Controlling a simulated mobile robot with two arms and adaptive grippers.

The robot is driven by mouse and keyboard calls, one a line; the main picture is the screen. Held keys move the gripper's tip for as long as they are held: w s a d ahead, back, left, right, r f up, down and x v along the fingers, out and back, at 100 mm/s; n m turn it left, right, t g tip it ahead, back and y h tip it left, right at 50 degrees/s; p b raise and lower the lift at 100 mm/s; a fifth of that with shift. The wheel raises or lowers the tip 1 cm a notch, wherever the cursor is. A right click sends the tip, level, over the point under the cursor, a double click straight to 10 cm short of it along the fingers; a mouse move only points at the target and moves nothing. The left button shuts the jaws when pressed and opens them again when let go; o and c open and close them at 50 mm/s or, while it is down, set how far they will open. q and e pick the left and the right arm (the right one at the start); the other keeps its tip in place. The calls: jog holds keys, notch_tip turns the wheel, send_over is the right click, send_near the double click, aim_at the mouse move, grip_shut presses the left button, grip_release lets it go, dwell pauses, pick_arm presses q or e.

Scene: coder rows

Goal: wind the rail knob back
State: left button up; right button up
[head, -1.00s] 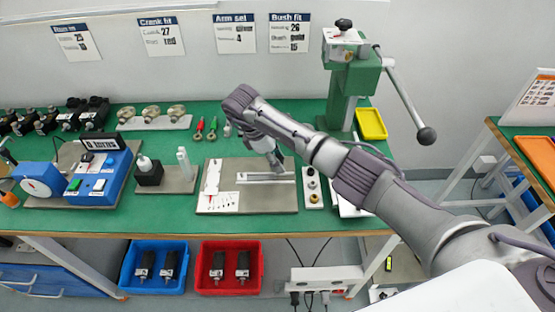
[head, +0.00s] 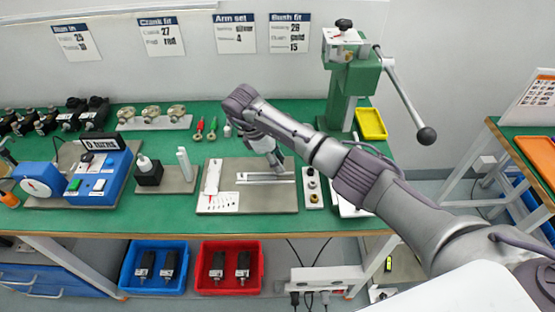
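A rail (head: 266,181) lies across a grey base plate (head: 222,207) on the green bench, near the middle of the head view. I cannot make out its knob; my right gripper and wrist cover the area behind the rail. My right arm reaches in from the lower right. My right gripper (head: 277,163) points down at the rail, at about its middle. The fingers are small and partly hidden, so I cannot tell whether they are open, shut or touching anything. My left gripper is out of view.
A green press (head: 352,85) with a long lever stands behind my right arm. A blue box with buttons (head: 102,180) and a bottle stand (head: 178,181) are to the left. A small tray of bushings (head: 313,188) sits right of the plate. The bench front is clear.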

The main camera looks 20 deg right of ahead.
jog(key=o, duration=1.2)
jog(key=shift+c, duration=0.2)
jog(key=v, duration=1.2)
